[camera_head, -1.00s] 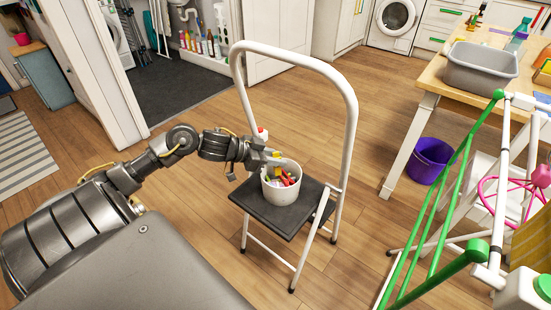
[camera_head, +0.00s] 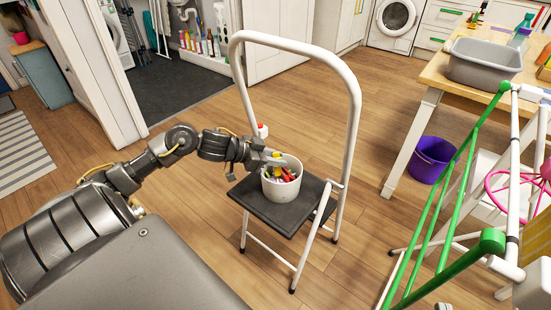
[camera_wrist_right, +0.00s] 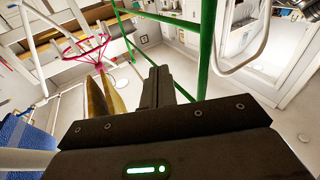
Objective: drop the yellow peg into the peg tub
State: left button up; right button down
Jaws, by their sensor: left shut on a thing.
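The peg tub (camera_head: 281,190) is a white round tub, upright on the dark step of a white step stool. Several red, yellow and other coloured pegs lie inside it. My left gripper (camera_head: 275,159) is at the tub's rear left rim, over its opening. It is shut on the yellow peg (camera_head: 277,155), of which only a small part shows at the fingers. I cannot tell whether this peg touches the others. My right gripper (camera_wrist_right: 157,85) shows in the right wrist view with its dark fingers together and nothing between them.
The stool's tall white hoop (camera_head: 352,130) rises behind and right of the tub. A green and white drying rack (camera_head: 450,205) stands at the right. A purple bucket (camera_head: 431,160) is under the table, which bears a grey basin (camera_head: 482,63). Floor left of the stool is clear.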

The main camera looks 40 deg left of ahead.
pick_arm(q)
jog(key=o, duration=1.1)
jog(key=shift+s+a+r, duration=0.2)
jog(key=shift+s+a, duration=0.05)
jog(key=shift+s, duration=0.1)
jog(key=p+v, duration=0.3)
jog(key=v, duration=0.6)
jog(key=shift+s+a+r, duration=0.1)
jog(key=shift+s+r, duration=0.1)
jog(key=shift+s, duration=0.15)
pick_arm(e)
jog(key=s+d+f+m+g+h, duration=0.1)
jog(key=d+f+g+h, duration=0.4)
jog(key=f, duration=0.5)
jog(key=shift+s+d+f+m+g+h, duration=0.25)
jog(key=shift+s+d+m+g+h, duration=0.25)
jog(key=shift+d+g, duration=0.45)
jog(key=shift+w+d+t, duration=0.1)
jog(key=shift+w+t, duration=0.05)
jog(key=shift+t, duration=0.1)
